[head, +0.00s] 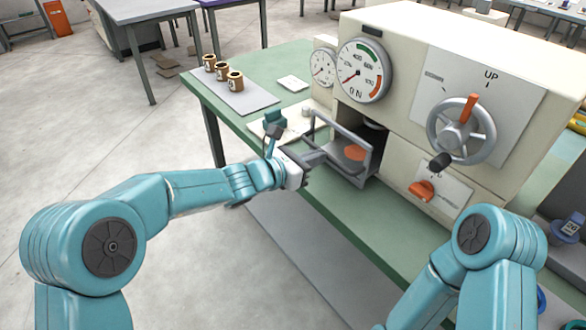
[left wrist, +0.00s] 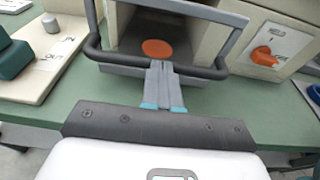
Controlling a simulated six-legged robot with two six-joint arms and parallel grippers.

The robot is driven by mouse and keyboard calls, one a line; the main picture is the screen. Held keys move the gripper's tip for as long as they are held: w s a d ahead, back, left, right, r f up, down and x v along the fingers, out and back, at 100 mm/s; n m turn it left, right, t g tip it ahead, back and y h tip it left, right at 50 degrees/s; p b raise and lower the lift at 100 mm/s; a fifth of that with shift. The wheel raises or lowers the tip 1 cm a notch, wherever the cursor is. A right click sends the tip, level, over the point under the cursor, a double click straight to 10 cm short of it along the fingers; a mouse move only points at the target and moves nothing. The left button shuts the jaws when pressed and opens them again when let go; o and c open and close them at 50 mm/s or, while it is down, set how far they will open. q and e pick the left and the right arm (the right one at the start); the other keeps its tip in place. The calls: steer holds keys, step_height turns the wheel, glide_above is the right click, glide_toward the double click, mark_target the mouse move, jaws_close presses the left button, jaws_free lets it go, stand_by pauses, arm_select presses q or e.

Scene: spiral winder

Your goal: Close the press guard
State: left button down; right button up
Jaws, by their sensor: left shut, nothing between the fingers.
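The press guard is a grey frame (head: 343,129) standing out in front of the opening of the cream press (head: 410,75). In the left wrist view its dark bar (left wrist: 105,60) crosses below the opening, with side arms rising left and right. An orange disc (left wrist: 158,48) lies inside, behind the bar. My left gripper (head: 318,157) is at the guard's near left side. In the left wrist view its shut, empty fingertips (left wrist: 162,72) overlap the middle of the bar; I cannot tell whether they touch it. My right arm shows at lower right, its gripper out of view.
The press carries dials (head: 362,72), a handwheel (head: 460,130) and an orange knob (head: 422,190). A teal device on a pale base (head: 285,122) stands left of the guard. Small brown cups (head: 222,72) stand on a grey mat. The green bench front (head: 400,222) is clear.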

mark_target(337, 143)
arm_select(q)
steer(key=x, duration=0.2)
steer(key=r+p+x, duration=0.1)
steer(key=x, duration=0.1)
steer(key=p+x, duration=0.1)
steer(key=x, duration=0.1)
steer(key=shift+w+d+r, duration=0.2)
steer(key=shift+w+d, duration=0.1)
steer(key=shift+d, duration=0.2)
steer(key=shift+r, duration=0.2)
steer(key=shift+d+r, duration=0.1)
